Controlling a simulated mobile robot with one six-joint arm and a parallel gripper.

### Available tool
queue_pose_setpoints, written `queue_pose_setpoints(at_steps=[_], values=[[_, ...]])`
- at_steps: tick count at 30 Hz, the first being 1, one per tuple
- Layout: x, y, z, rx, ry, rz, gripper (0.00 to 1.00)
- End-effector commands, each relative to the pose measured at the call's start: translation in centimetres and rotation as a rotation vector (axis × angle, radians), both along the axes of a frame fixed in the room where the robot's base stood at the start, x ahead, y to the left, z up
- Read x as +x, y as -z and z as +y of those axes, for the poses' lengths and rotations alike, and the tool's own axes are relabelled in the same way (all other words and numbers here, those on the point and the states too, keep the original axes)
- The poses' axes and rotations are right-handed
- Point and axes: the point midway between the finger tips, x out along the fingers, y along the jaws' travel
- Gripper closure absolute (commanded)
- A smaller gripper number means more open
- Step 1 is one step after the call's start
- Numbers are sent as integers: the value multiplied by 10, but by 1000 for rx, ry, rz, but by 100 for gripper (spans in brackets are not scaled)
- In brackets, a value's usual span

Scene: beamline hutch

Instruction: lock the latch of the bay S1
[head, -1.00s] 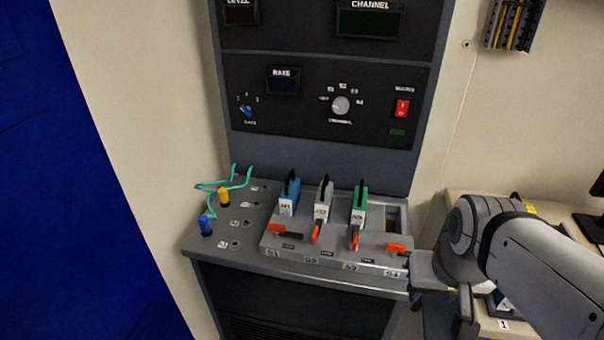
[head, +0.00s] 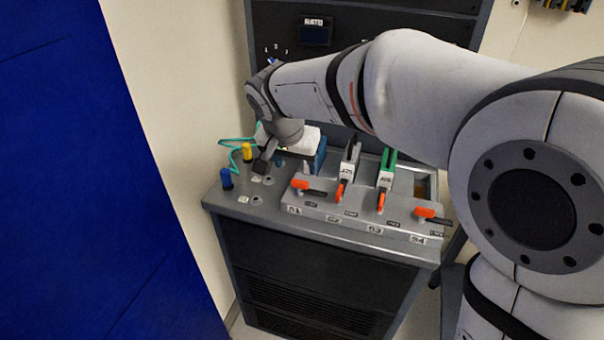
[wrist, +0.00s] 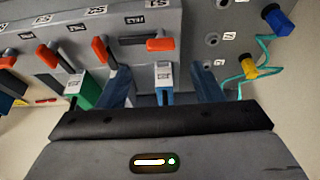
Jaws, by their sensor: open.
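The bay S1 latch has an orange handle (head: 302,184) lying sideways, with a dark bar reaching right across the front of the bay. In the wrist view the S1 latch handle (wrist: 160,44) lies ahead of the fingers. A blue module with a white label (wrist: 163,73) sits in bay S1; my arm partly hides it in the head view. My gripper (wrist: 161,78) is open, with one finger on either side of the blue module's labelled part. I cannot tell whether they touch it. In the head view my gripper (head: 287,165) is at the rack's left end.
White module (head: 350,160) and green module (head: 386,170) stand in S2 and S3, their orange latches pointing frontward. S4's latch (head: 432,215) lies sideways. Yellow plug (head: 247,152) and blue plug (head: 226,179), with teal cables, are left of the rack.

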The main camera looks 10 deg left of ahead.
Motion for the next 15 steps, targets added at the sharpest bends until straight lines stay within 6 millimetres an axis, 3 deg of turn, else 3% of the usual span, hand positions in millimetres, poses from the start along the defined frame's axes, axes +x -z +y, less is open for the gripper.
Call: queue_pose_setpoints(at_steps=[15], values=[[27,64,-1,0,4,0,40]])
